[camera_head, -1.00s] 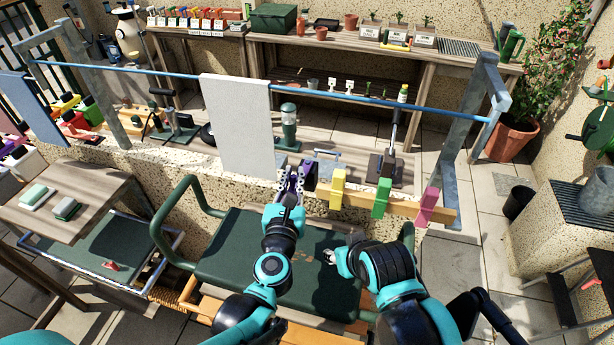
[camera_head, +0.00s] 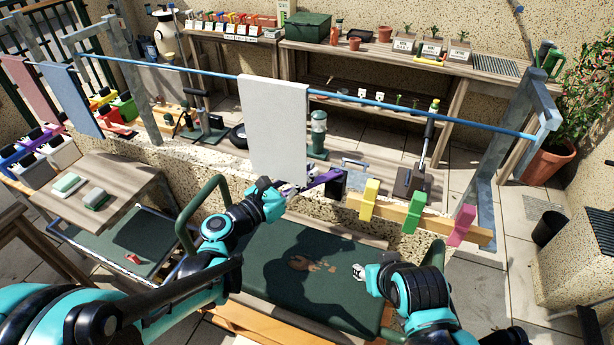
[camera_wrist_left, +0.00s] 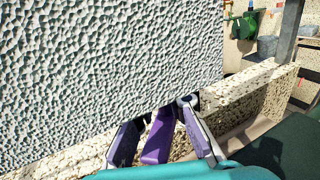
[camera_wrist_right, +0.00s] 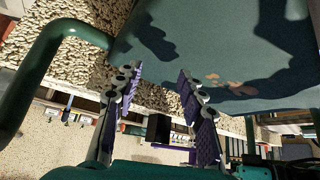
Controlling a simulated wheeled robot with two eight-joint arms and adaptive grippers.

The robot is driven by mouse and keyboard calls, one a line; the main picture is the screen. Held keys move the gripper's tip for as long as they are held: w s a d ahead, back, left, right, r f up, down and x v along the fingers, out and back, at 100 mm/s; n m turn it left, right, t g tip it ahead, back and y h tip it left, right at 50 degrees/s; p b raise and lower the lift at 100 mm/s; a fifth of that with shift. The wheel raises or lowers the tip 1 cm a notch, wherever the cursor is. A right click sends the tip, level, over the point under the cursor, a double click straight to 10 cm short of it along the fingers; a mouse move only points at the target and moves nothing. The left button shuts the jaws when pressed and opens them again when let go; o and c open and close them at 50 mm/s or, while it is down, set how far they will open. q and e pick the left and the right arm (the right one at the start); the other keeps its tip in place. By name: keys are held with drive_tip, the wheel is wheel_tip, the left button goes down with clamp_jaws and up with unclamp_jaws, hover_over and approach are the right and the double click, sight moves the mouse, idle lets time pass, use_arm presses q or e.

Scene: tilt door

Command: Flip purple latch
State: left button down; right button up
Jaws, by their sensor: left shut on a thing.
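The purple latch (camera_head: 322,180) sits at the left end of a wooden rail, beside a black block (camera_head: 335,184). It lies tilted low toward the left. My left gripper (camera_head: 290,189) reaches it from the left and is shut on its free end, just below the hanging white cloth. In the left wrist view the purple latch (camera_wrist_left: 158,140) lies between my purple-padded fingers (camera_wrist_left: 160,145). My right gripper (camera_head: 358,272) is over the green seat, away from the latch. In the right wrist view its fingers (camera_wrist_right: 155,95) are apart with nothing between them.
Yellow (camera_head: 369,199), green (camera_head: 414,212) and pink (camera_head: 461,226) pegs stand along the wooden rail (camera_head: 390,211). The white cloth (camera_head: 275,125) hangs close above my left gripper. A green seat (camera_head: 300,270) with tube arms is below. A low stone wall runs behind it.

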idle(0.3)
use_arm(q)
drive_tip(key=c, duration=1.5)
unclamp_jaws()
drive_tip(key=v, duration=1.2)
